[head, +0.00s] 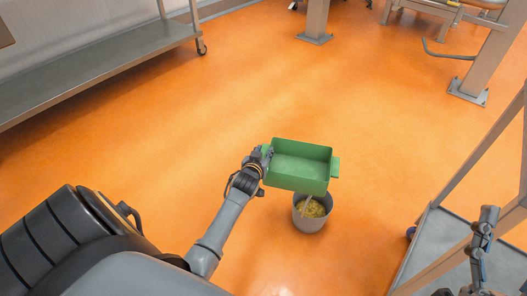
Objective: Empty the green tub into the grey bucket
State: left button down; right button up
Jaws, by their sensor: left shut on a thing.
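The green tub (300,167) is held up in the air, tilted so that its inside faces me, and I see nothing in it. My left gripper (265,157) is shut on the tub's left end; a tab sticks out at its right end. The grey bucket (310,221) stands on the floor just below the tub and holds yellowish contents. The tub's lower edge hides part of the bucket's far rim. My right arm shows at the lower right, but its gripper cannot be made out clearly.
A long metal bench (100,70) on casters stands at the upper left. A grey platform with a frame (433,235) stands at the right. Posts (316,20) are bolted to the floor at the back. The orange floor (200,120) around the bucket is clear.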

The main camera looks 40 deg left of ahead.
pick_arm(q)
jog(key=shift+r+p, duration=0.4)
jog(key=shift+r, duration=0.1)
jog(key=shift+r+p, duration=0.65)
jog(key=shift+p, duration=0.05)
notch_tip(320, 180, up, 2)
jog(key=shift+r+p, duration=0.1)
jog(key=shift+p, duration=0.95)
pick_arm(e)
notch_tip(320, 180, down, 18)
jog(key=d+r+g+h, duration=0.15)
jog(key=g+h, duration=0.25)
jog(key=g, duration=0.7)
pick_arm(q)
jog(key=shift+r+p, duration=0.25)
jog(key=shift+p, duration=0.1)
jog(key=shift+r+p, duration=0.85)
pick_arm(e)
jog(key=s+d+f+g+h, duration=0.1)
jog(key=s+d+f+g, duration=0.3)
jog(key=s+f+g, duration=0.3)
jog(key=shift+s+d+f+m+h, duration=0.3)
jog(key=shift+s+d+f+m, duration=0.1)
jog(key=shift+s+f, duration=0.55)
jog(key=shift+s+r, duration=0.1)
jog(key=shift+r, duration=0.05)
pick_arm(q)
jog(key=shift+r, duration=0.1)
pick_arm(e)
jog(key=shift+a, duration=0.1)
